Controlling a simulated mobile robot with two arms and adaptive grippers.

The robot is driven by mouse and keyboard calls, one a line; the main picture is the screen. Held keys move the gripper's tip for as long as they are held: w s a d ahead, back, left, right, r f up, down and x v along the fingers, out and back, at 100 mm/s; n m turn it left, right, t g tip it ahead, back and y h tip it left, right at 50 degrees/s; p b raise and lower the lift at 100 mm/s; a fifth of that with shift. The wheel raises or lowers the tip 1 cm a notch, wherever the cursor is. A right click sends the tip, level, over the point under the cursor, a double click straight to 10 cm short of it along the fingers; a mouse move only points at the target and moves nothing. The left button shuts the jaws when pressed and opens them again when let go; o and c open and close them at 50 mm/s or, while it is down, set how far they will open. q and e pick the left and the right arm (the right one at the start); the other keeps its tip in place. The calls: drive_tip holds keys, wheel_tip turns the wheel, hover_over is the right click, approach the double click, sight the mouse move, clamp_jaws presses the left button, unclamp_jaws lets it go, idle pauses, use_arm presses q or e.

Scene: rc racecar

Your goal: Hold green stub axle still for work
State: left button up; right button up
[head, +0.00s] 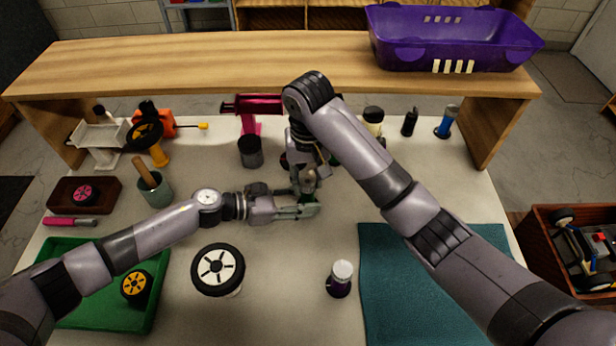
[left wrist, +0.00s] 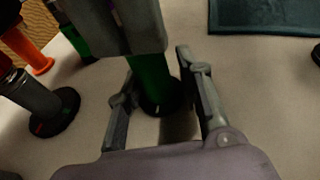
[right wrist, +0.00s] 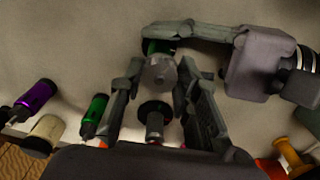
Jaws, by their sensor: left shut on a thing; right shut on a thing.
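The green stub axle (left wrist: 150,80) stands as a green shaft above a round dark base in the left wrist view. My left gripper (head: 308,210) is shut on it low down, from the left, with one finger on each side. In the right wrist view a bit of its green (right wrist: 155,46) shows behind a grey round piece (right wrist: 160,73) with a short pin. My right gripper (head: 305,188) comes from above and is shut on that grey piece, just above the left fingers. In the head view the grippers hide most of the axle.
A green tray (head: 150,315) lies front left. Several small stands and a pink fixture (head: 250,108) line the back under the wooden shelf (head: 220,60).

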use_arm(q)
drive_tip(key=shift+s, duration=0.1)
use_arm(e)
drive_tip(key=m, duration=0.7)
drive_tip(key=shift+w+d, duration=0.1)
drive_tip(key=shift+w, duration=0.05)
drive_tip(key=m, duration=0.4)
drive_tip(key=shift+m, duration=1.8)
drive_tip(key=o, duration=1.2)
drive_tip(key=shift+a, duration=0.2)
